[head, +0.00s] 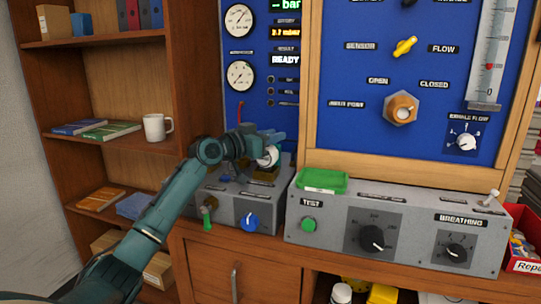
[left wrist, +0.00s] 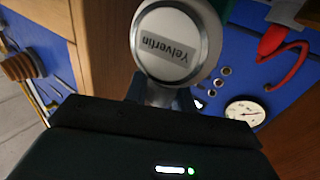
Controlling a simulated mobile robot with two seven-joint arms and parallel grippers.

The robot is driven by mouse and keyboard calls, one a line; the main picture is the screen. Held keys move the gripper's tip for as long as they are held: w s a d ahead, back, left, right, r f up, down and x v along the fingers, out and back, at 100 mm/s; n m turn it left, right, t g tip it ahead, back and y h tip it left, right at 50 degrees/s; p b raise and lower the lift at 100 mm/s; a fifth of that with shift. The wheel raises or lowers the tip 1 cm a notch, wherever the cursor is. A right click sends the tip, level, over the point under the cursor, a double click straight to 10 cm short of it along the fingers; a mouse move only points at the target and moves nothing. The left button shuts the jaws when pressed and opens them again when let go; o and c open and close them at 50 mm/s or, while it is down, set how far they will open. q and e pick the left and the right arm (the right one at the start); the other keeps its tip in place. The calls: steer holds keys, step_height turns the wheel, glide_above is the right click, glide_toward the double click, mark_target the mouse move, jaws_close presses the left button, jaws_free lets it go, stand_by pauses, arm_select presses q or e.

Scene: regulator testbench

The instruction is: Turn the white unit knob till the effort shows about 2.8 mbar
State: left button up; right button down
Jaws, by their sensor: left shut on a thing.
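The white unit knob (head: 270,157) is in front of the panel's lower left part, above the left grey box. In the left wrist view the white round face (left wrist: 168,43) has a silver rim and a label that seems to read "Yelverfin". My left gripper (head: 258,152) is shut on the unit knob; its fingers are partly hidden, and the teal arm comes in from the lower left. The effort display (head: 285,33) shows orange figures, about 2.7 mbar, though small and blurred. Below it the result display (head: 286,60) reads READY. My right gripper is out of view.
The blue panel carries two round gauges (head: 239,75) and a yellow sensor/flow knob (head: 404,47). A grey box (head: 340,238) with TEST and BREATHING controls holds a green tray (head: 320,180). A shelf with a white mug (head: 157,127) stands left. The arm passes close to the left grey box.

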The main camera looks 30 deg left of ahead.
arm_select(q)
steer(key=shift+d+f+m+g+h+b, duration=0.15)
steer(key=shift+m+g+h+b, duration=0.25)
steer(key=shift+m+h+b, duration=0.5)
steer(key=shift+h+b, duration=0.5)
steer(key=shift+b, duration=0.2)
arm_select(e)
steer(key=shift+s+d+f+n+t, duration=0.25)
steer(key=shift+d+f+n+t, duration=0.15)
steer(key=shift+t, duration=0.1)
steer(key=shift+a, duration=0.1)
arm_select(q)
steer(key=o, duration=1)
steer(key=b+v, duration=0.2)
steer(key=v, duration=1.1)
steer(key=shift+r, duration=0.35)
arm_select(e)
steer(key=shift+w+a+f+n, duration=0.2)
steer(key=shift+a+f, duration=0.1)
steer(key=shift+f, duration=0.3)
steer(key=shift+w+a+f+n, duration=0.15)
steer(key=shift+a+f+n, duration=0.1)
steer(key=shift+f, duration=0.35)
